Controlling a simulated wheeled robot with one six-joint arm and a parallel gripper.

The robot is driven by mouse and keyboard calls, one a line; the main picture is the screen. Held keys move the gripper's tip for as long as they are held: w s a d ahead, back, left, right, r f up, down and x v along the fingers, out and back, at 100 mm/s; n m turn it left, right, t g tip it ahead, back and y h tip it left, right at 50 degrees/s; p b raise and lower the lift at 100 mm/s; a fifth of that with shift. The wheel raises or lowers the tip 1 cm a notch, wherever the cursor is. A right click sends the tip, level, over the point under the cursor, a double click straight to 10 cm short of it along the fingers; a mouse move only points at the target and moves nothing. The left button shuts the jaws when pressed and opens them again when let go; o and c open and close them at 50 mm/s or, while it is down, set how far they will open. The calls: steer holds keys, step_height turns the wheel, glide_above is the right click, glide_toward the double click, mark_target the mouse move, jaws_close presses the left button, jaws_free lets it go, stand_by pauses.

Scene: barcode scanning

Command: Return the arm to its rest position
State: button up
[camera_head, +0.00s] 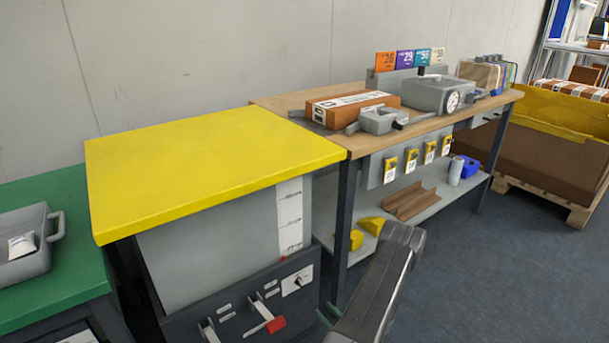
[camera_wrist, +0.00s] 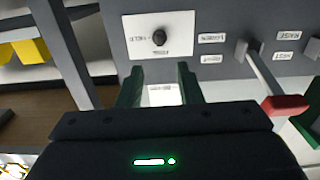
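My gripper shows in the wrist view (camera_wrist: 159,80) with two green fingers apart and nothing seen held between them. It is in front of and close to the dark control panel (camera_wrist: 215,75). A white plate with a black knob (camera_wrist: 158,37) is just beyond the fingertips, and a red-tipped lever (camera_wrist: 285,105) is to the right. I cannot tell whether the fingers touch the panel. In the head view, my dark arm link (camera_head: 378,290) reaches down at the lower middle, and only a bit of a green finger shows beside it.
The panel (camera_head: 235,318) is under a yellow-topped table (camera_head: 210,165). A wooden workbench (camera_head: 335,140) holds a brown box (camera_head: 350,107) and grey devices. A green table (camera_head: 70,270) with a grey tray (camera_head: 30,268) is left. Open floor (camera_head: 490,270) lies right of my arm.

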mark_target(303, 286)
steer(key=b+x, duration=0.2)
steer(key=x, duration=1)
steer(key=shift+w+r, duration=0.1)
steer(key=shift+w, duration=0.05)
steer(key=shift+r+m+p, duration=0.1)
steer(key=shift+m+p, duration=0.3)
steer(key=shift+m, duration=0.6)
steer(key=m+p, duration=0.3)
steer(key=m, duration=0.3)
steer(key=m+p, duration=0.3)
steer(key=m, duration=0.2)
steer(key=shift+m+p, duration=0.3)
steer(key=shift+m, duration=0.1)
steer(key=shift+m+p, duration=0.4)
steer(key=shift+m, duration=0.5)
steer(key=shift+d+f, duration=0.1)
steer(key=shift+f, duration=0.1)
